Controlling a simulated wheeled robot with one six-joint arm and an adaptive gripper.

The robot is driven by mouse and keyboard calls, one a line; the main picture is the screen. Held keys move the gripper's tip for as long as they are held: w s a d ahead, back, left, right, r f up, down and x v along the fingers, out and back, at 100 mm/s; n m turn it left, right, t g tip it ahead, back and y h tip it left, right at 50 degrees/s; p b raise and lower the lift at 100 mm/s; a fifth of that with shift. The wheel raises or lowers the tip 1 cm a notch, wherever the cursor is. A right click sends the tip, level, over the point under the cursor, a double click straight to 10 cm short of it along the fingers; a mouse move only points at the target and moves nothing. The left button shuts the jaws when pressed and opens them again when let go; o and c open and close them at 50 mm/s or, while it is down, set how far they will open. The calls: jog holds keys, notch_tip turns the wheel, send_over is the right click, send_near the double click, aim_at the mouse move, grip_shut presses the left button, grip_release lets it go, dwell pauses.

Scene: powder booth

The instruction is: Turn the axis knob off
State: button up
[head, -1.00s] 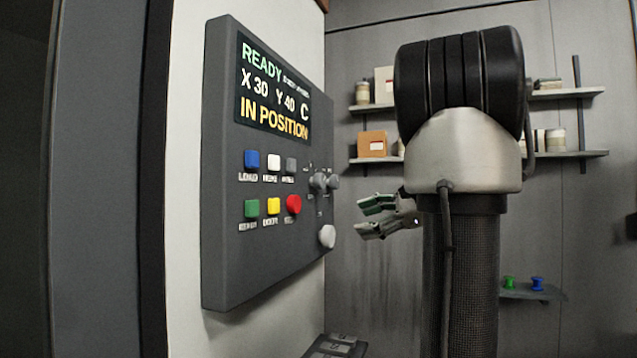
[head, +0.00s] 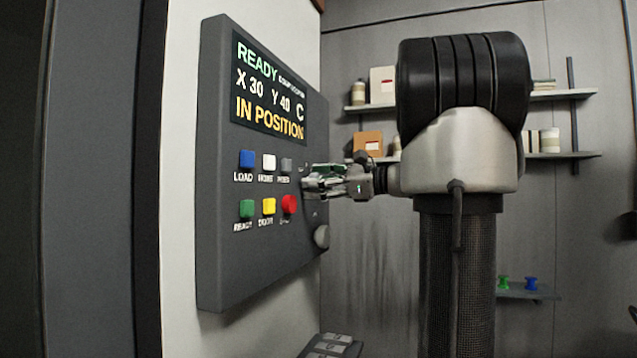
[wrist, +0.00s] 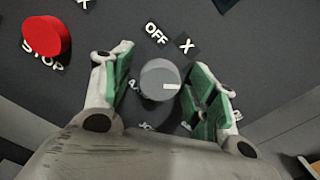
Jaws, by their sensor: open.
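The axis knob (wrist: 160,79) is a round grey knob with a pale pointer mark on its right side, seen in the wrist view. Labels OFF and X stand on the panel above it in that view, and other labels around it are partly covered. My gripper (wrist: 158,88) is open, with one green-padded finger on each side of the knob and a visible gap to each. In the head view my gripper (head: 312,183) is at the panel's right part and hides the knob.
The dark control panel (head: 225,270) carries a lit display (head: 268,90) reading READY and IN POSITION. The red STOP button (wrist: 47,36) is close by my gripper. A lower round grey knob (head: 321,237) sits beneath it. Shelves (head: 560,156) are on the back wall.

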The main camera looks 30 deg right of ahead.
jog(key=c, duration=1)
jog(key=shift+c, duration=0.2)
jog(key=n, duration=0.4)
jog(key=shift+n, duration=0.4)
jog(key=n, duration=0.5)
jog(key=shift+f+n, duration=0.1)
jog(key=shift+n, duration=0.2)
jog(key=n, duration=0.5)
jog(key=shift+f+n, duration=0.1)
jog(key=shift+n, duration=2.1)
